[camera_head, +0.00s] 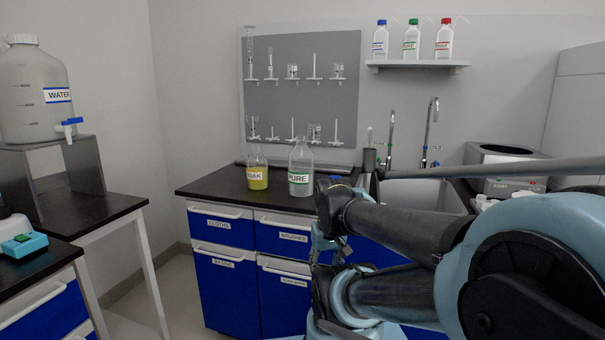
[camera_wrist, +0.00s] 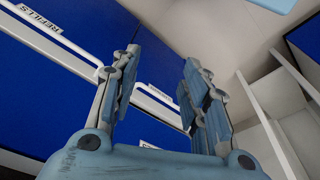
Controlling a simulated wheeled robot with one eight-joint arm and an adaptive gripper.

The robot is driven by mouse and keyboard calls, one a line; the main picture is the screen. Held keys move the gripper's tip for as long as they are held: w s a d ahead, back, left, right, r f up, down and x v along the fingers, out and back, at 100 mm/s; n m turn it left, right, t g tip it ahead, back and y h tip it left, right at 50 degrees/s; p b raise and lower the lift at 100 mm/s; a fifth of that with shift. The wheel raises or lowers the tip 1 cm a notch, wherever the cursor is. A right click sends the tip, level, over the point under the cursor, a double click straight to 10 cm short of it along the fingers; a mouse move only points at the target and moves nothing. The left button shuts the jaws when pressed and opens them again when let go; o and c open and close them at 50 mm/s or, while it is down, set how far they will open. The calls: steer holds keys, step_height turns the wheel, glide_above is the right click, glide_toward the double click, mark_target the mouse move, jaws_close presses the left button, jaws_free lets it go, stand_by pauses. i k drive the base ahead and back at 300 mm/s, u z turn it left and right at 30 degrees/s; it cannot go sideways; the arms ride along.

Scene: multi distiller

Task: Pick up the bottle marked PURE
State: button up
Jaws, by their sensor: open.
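The bottle marked PURE (camera_head: 300,168) is clear glass with a white label. It stands upright on the black countertop (camera_head: 228,179), just right of a bottle of yellow liquid (camera_head: 257,171) whose label is partly readable as "OAK". My gripper shows in the wrist view (camera_wrist: 157,80) with its two fingers apart and nothing between them. It faces blue drawer fronts below the counter. In the head view my arm reaches in from the right, and its end is low in front of the cabinet, right of and below the PURE bottle.
Blue drawers (camera_head: 224,225) with white handles are under the counter. A sink (camera_head: 425,196) with taps is to the right. A pegboard (camera_head: 300,88) with glassware hangs behind the bottles. A WATER container (camera_head: 33,95) stands on a stand at left. Floor is open between the benches.

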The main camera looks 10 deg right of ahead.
mark_target(301, 159)
steer(key=z, duration=0.75)
steer(key=k, duration=1.8)
steer(key=u, duration=0.5)
steer(key=i, duration=1)
steer(key=z, duration=0.05)
